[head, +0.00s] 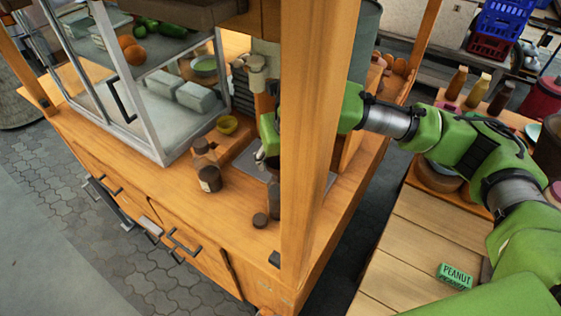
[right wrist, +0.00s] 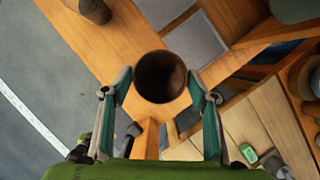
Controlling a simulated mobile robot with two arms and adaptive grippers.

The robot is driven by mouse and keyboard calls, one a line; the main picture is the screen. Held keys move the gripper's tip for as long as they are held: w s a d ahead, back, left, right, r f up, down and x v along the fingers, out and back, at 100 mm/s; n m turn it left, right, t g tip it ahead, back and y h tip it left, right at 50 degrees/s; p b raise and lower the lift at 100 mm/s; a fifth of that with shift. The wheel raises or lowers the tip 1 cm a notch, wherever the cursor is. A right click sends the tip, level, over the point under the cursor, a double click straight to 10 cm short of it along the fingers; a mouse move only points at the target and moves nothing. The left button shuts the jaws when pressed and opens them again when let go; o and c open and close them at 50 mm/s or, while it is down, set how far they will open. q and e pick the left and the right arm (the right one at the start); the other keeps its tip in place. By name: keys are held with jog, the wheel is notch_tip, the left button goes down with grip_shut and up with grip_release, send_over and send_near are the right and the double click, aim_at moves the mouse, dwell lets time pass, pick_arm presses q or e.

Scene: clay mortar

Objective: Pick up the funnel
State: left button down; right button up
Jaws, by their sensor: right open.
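No thing shows plainly as a funnel. In the right wrist view a round, hollow, dark brown vessel (right wrist: 161,76) lies between the fingertips of my right gripper (right wrist: 160,84). The fingers are apart, and I cannot tell whether they touch it. This may be the funnel, but its full shape is hidden from above. In the head view my right gripper (head: 263,158) is partly hidden behind the wooden post (head: 316,110), above the counter. A dark bottle-like thing (head: 275,197) stands just below it, partly covered by the post. My left gripper is not in view.
A glass case (head: 150,95) stands to the left. A peanut box (head: 455,276) lies on the side table.

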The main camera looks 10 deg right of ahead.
jog(key=p+x, duration=0.1)
jog(key=x, duration=0.5)
jog(key=c, duration=0.9)
jog(key=shift+c, duration=0.3)
